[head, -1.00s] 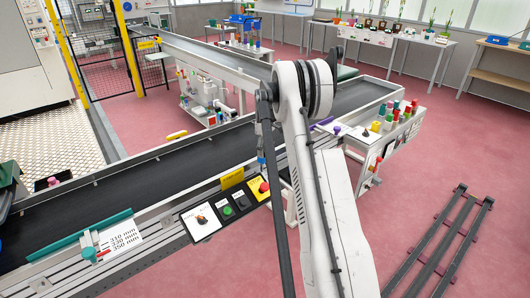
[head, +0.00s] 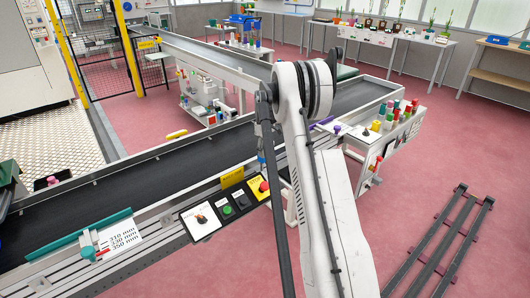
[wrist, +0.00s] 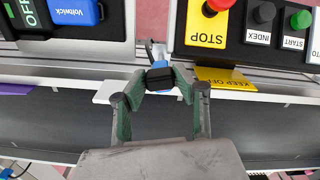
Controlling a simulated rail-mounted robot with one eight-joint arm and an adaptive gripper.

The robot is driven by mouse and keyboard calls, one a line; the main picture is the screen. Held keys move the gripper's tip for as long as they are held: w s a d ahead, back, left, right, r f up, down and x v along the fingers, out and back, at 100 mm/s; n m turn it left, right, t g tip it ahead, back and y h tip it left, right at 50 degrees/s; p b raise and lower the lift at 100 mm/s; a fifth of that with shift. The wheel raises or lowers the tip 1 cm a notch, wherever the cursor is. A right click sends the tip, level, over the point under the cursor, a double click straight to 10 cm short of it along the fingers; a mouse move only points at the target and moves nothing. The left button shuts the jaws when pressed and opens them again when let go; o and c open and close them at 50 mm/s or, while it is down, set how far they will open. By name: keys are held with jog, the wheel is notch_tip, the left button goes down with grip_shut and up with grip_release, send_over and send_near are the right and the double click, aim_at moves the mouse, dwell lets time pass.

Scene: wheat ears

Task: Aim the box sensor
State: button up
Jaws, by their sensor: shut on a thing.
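My gripper (wrist: 160,88) shows in the wrist view with its green fingers closed on a small black and blue block, which looks like the box sensor (wrist: 160,74). The sensor sits at the conveyor's side rail, with a grey metal piece just beyond it. I cannot tell which way its face points. In the head view my white arm covers most of this spot; a small blue part shows beside the arm, and the fingers cannot be made out.
The dark conveyor belt (head: 120,180) runs across the head view. A control panel with a red stop button (wrist: 217,5) is close to the right of my gripper in the wrist view, beside a yellow "keep off" plate (wrist: 225,78). A blue Voltwick unit (wrist: 75,10) is at upper left.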

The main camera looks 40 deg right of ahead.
jog(key=shift+a+m+b, duration=0.25)
jog(key=shift+m+b, duration=0.6)
jog(key=shift+m, duration=0.65)
jog(key=o, duration=1.1)
jog(key=shift+o, duration=0.2)
notch_tip(320, 180, up, 12)
